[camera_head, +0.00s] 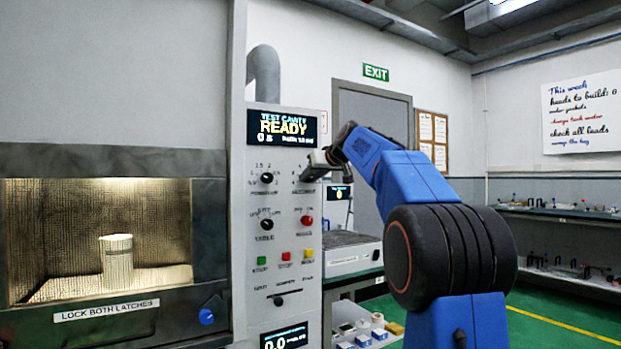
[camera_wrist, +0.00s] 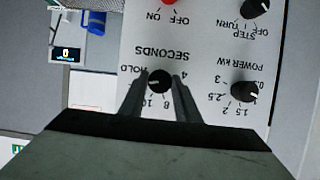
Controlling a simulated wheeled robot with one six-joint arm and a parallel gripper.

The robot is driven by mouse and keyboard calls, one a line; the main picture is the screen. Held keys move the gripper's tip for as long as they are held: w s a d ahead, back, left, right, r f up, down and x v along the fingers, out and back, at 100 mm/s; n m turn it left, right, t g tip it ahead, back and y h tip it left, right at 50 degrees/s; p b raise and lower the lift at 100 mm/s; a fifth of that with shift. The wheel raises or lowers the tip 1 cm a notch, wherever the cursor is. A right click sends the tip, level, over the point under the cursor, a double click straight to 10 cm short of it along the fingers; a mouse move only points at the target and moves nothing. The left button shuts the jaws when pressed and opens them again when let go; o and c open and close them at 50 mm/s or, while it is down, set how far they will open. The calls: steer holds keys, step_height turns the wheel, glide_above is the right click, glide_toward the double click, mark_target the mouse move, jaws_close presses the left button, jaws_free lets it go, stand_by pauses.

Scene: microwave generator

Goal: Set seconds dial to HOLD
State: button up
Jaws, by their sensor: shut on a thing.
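The seconds dial (camera_wrist: 158,78) is a round black knob on the pale panel, seen upside down in the wrist view. HOLD is printed to its left in that view, 4 to its right, and 8 and 10 toward the gripper. A pale pointer mark shows on the knob's left side, roughly on the HOLD side; its exact setting is hard to tell. My gripper (camera_wrist: 160,88) has a finger on each side of the knob and is shut on it.
The power dial (camera_head: 267,178) and step/turn dial (camera_head: 267,224) are left of my gripper. The display (camera_head: 286,128) above reads READY. A lit cavity (camera_head: 65,230) holding a pale cylinder (camera_head: 116,262) is at the left.

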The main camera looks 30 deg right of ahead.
steer(key=shift+d+m+y, duration=0.15)
steer(key=shift+m+y, duration=0.55)
steer(key=shift+m, duration=0.4)
steer(key=shift+f+m+y, duration=0.1)
steer(key=shift+m+y, duration=0.7)
steer(key=shift+m, duration=0.4)
steer(key=o, duration=1)
steer(key=shift+d, duration=0.1)
steer(key=shift+o, duration=0.2)
steer(key=v, duration=1.7)
steer(key=shift+s+f, duration=0.15)
steer(key=shift+s, duration=0.1)
steer(key=shift+d, duration=0.1)
